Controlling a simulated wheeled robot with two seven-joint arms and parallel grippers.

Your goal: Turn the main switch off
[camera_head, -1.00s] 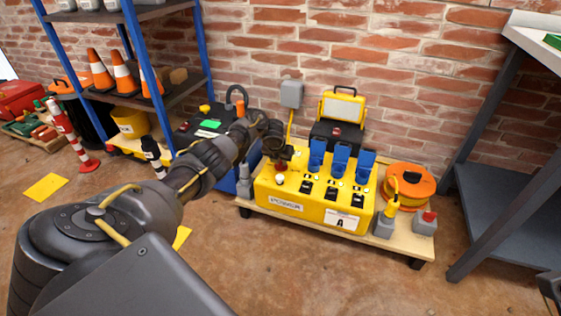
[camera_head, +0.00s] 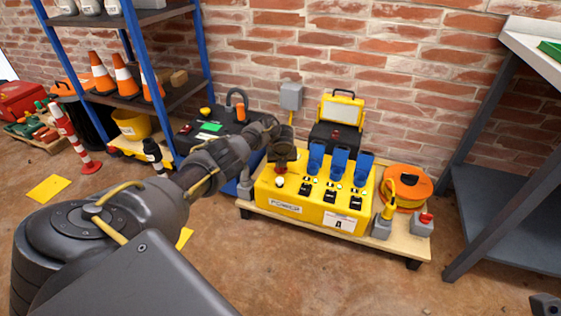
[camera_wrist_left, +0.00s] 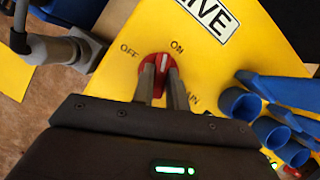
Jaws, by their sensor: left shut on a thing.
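The main switch is a red knob (camera_wrist_left: 157,66) on the yellow power box (camera_head: 330,212). In the left wrist view it sits between the OFF and ON labels, and its white mark points up towards ON. My left gripper (camera_wrist_left: 161,72) is shut on the knob, with one finger on each side. In the head view my left gripper (camera_head: 282,163) reaches down to the left back part of the box and hides most of the knob. A dark part at the lower right corner of the head view may be my right gripper (camera_head: 545,305); its jaws cannot be made out.
Blue socket covers (camera_head: 339,163) stand raised beside the switch. An orange cable reel (camera_head: 408,188) and a grey box with a red button (camera_head: 422,223) lie to the right on the wooden platform.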

